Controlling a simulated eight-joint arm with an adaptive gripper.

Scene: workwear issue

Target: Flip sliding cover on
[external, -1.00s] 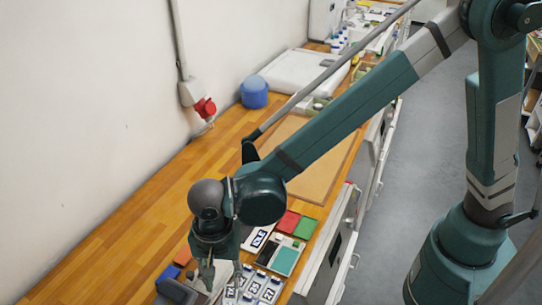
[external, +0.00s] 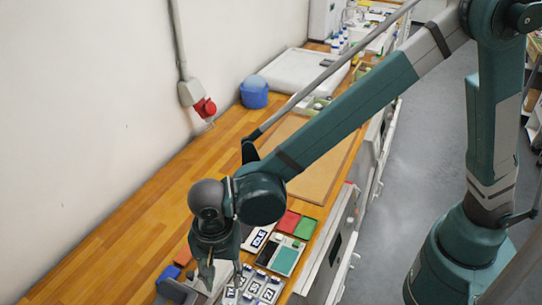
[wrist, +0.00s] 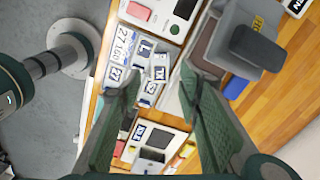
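My gripper (external: 223,275) hangs low over the near end of the wooden bench in the external view. Its two green fingers stand apart in the wrist view (wrist: 159,78), with nothing held between them. A grey box-like unit (wrist: 224,28) with a dark rounded piece (wrist: 258,47) on it lies beyond the right finger. It also shows at the lower left of the gripper in the external view (external: 176,291). I cannot tell for certain which part is the sliding cover. The fingers hide some of the surface below.
White numbered cards (wrist: 124,44) lie left of and between the fingers. A pale unit with a dark panel (wrist: 158,140) sits between the fingers. Red (external: 288,221) and green (external: 306,228) squares and a teal panel (external: 285,261) are near the bench edge.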

